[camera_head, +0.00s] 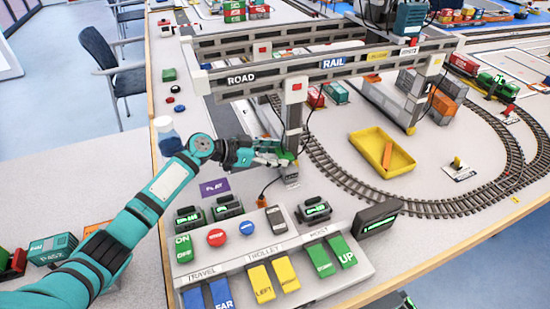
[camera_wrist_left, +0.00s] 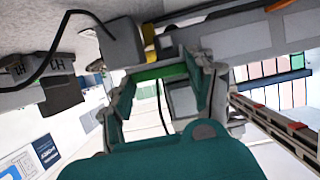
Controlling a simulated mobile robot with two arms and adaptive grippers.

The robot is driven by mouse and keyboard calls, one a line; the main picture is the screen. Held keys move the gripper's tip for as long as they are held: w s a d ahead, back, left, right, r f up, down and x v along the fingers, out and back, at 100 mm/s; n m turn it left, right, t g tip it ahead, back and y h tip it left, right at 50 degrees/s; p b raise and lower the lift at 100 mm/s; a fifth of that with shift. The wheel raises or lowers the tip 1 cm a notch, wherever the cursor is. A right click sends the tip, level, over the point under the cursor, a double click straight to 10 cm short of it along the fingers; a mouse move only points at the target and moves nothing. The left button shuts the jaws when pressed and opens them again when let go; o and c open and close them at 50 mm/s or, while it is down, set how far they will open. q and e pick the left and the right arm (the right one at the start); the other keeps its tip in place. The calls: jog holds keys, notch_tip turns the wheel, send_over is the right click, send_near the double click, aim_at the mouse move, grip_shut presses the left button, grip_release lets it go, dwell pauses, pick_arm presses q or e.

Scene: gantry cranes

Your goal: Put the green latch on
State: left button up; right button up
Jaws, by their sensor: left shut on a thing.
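The green latch (camera_head: 288,156) shows as a small green piece at the foot of the near grey crane leg (camera_head: 293,125). My left gripper (camera_head: 281,158) is at that foot, coming from the left, shut on the latch. In the left wrist view the green latch (camera_wrist_left: 160,72) lies between the two fingers (camera_wrist_left: 162,92), against the grey leg block. The fingers hide part of the latch; I cannot tell whether it is seated. My right gripper is not in view.
A control panel (camera_head: 275,250) with coloured paddles stands in front of the leg. A yellow tray (camera_head: 365,150) with an orange block lies to the right, inside curved track (camera_head: 400,198). The crane's road and rail beam (camera_head: 300,70) spans above. A dark cable (camera_head: 270,185) hangs by the leg.

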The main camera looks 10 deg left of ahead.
pick_arm(q)
jog(key=o, duration=1.2)
jog(key=v, duration=1.2)
